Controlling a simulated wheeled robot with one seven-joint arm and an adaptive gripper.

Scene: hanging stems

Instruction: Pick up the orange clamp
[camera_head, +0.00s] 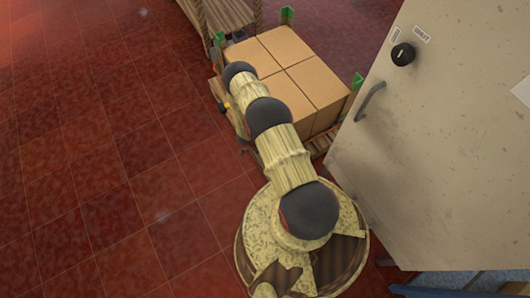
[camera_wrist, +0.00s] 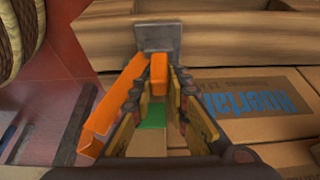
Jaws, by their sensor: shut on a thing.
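The orange clamp (camera_wrist: 108,108) shows in the wrist view as a long orange bar slanting down to the left. A shorter orange piece (camera_wrist: 158,72) stands between my fingertips, just below a grey metal plate (camera_wrist: 158,38). My gripper (camera_wrist: 159,92) is shut on the clamp, with one finger on each side of the short piece. In the head view my arm hides most of the gripper. A small orange part shows there at the left edge of the box stack, too small to identify.
Cardboard boxes (camera_head: 275,55) sit on a wooden pallet or cart with green corner pieces (camera_head: 287,14), beside my arm. A pale cabinet (camera_head: 455,130) with a handle (camera_head: 370,101) and black knob (camera_head: 403,54) stands at right. The red tiled floor (camera_head: 100,160) at left is clear.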

